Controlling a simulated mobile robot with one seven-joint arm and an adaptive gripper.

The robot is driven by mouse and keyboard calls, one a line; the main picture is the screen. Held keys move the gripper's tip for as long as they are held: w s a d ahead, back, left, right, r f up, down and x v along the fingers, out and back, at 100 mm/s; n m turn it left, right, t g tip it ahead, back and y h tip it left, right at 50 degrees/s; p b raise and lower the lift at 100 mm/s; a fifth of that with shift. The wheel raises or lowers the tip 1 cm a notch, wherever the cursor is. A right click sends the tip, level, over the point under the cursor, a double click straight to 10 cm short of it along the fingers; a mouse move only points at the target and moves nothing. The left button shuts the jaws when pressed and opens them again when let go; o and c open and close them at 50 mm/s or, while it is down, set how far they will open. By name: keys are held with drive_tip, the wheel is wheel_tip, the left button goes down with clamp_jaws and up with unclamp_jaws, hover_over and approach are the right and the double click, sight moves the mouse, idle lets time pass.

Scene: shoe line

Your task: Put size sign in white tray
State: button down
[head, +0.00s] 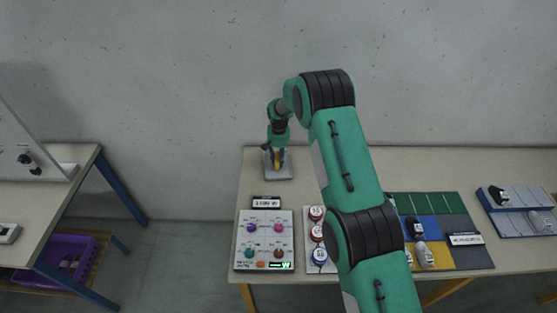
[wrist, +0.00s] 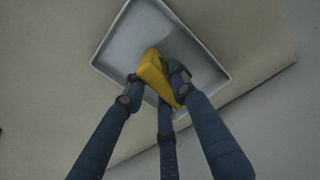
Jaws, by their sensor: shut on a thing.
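My gripper (head: 277,157) is at the back left of the table, pointing down over the white tray (head: 283,178), which looks pale grey. Its fingers, seen in the wrist view (wrist: 158,90), are shut on a yellow wedge-shaped piece (wrist: 152,66), which I take to be the size sign. The yellow piece (head: 277,164) is tilted and lies within the tray's outline near one side. In the wrist view the tray (wrist: 100,55) shows no other thing in it. I cannot tell whether the piece touches the tray floor. The fingers hide part of the piece.
A button panel (head: 265,243) and a black label block (head: 266,203) stand in front of the tray. Red and blue round items (head: 317,233) are beside my arm. A coloured mat (head: 470,256) with shoes and a shoe rack (head: 515,226) are at right. A wall rises behind.

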drive_tip(key=shift+f, duration=0.1)
drive_tip(key=c, duration=1.4)
unclamp_jaws()
drive_tip(key=shift+c, duration=0.2)
wheel_tip(320, 180, up, 11)
drive_tip(key=shift+r, duration=0.65)
drive_tip(key=shift+r, duration=0.1)
